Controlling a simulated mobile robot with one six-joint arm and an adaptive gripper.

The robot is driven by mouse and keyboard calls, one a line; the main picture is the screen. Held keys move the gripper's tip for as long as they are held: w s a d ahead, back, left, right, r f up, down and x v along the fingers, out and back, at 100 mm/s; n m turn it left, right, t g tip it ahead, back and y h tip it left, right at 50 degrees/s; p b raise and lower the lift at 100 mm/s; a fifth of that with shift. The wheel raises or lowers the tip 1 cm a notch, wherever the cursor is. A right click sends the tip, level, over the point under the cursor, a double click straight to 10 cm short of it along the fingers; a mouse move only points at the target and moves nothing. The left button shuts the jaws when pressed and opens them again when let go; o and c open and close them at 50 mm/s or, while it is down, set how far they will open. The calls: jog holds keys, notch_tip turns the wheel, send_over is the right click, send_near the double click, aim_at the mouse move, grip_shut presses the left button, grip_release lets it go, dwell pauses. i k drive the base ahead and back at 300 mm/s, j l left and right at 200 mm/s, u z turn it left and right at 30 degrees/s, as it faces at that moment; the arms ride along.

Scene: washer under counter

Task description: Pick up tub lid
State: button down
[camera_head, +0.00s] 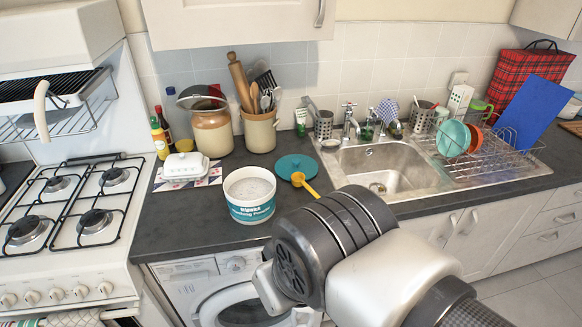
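The tub lid (287,165) is a round teal disc lying on the dark counter, right of and a little behind the tub. A yellow scoop (307,186) lies at its front edge, its bowl end overlapping or touching the lid. The tub (250,212) is white and teal, open at the top, and filled with pale powder. My arm fills the lower middle and right foreground, in front of the counter. My gripper's fingers do not show, so I cannot see what they do.
The sink (385,165) lies right of the lid, with a dish rack (495,170) beyond. A butter dish (186,166), utensil crock (260,132) and storage jar (212,135) stand left and behind. The hob (70,205) is at left.

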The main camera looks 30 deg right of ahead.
aim_at(286, 166)
jog(key=i+l, duration=0.15)
jog(key=l, duration=0.25)
jog(key=i+l, duration=0.15)
jog(key=l, duration=0.2)
jog(key=i+l, duration=0.1)
jog(key=l, duration=0.3)
jog(key=i+l, duration=0.15)
jog(key=l, duration=0.25)
jog(key=i+l, duration=0.15)
jog(key=l, duration=0.25)
jog(key=u, duration=0.05)
